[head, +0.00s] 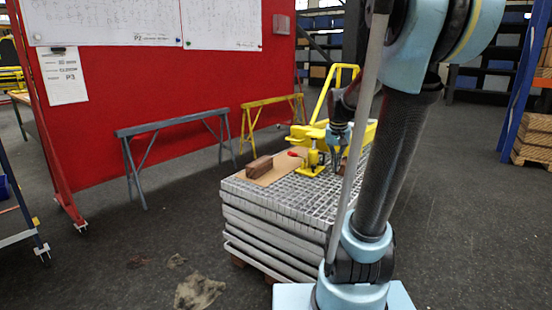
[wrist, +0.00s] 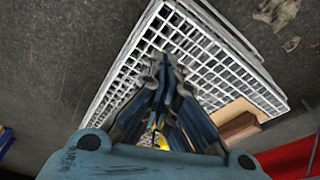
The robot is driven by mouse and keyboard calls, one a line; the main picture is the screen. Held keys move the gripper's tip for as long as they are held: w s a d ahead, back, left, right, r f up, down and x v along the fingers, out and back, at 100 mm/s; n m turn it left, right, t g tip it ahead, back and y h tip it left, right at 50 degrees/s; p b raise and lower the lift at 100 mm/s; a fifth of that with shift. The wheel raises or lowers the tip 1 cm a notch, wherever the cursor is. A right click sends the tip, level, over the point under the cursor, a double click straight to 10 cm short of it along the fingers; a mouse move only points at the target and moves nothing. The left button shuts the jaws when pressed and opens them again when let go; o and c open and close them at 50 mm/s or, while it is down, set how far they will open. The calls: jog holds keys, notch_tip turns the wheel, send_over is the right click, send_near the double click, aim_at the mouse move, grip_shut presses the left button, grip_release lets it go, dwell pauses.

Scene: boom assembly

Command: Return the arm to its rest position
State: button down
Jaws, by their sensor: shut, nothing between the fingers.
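My arm rises at the right of the head view, with its dark tube in front of the stack of gratings. My gripper (head: 337,140) hangs above the stack, partly hidden behind my own arm. In the wrist view my gripper (wrist: 166,62) points down over the top grating, its dark blue fingers together and empty. The stack of metal gratings (head: 262,198) lies below it, and its mesh (wrist: 215,72) fills the middle of the wrist view. A yellow tool with a red part (head: 313,160) stands on the stack beside the gripper.
A brown block (head: 258,167) sits on a tan board (head: 282,170) on the stack. A yellow wheeled truck (head: 362,132) stands behind. Grey (head: 180,125) and yellow (head: 270,103) trestles stand by a red panel (head: 160,85). The floor left of the stack is mostly clear.

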jog(key=s+a+f+n, duration=0.1)
jog(key=s+f, duration=0.4)
jog(key=s, duration=0.7)
jog(key=s+a+f+n, duration=0.2)
jog(key=s+f, duration=0.4)
jog(key=s, duration=0.5)
jog(key=shift+s+a+y, duration=0.2)
jog(key=shift+s+y, duration=0.2)
jog(key=shift+f, duration=0.1)
jog(key=shift+w+f, duration=0.2)
jog(key=shift+w, duration=0.25)
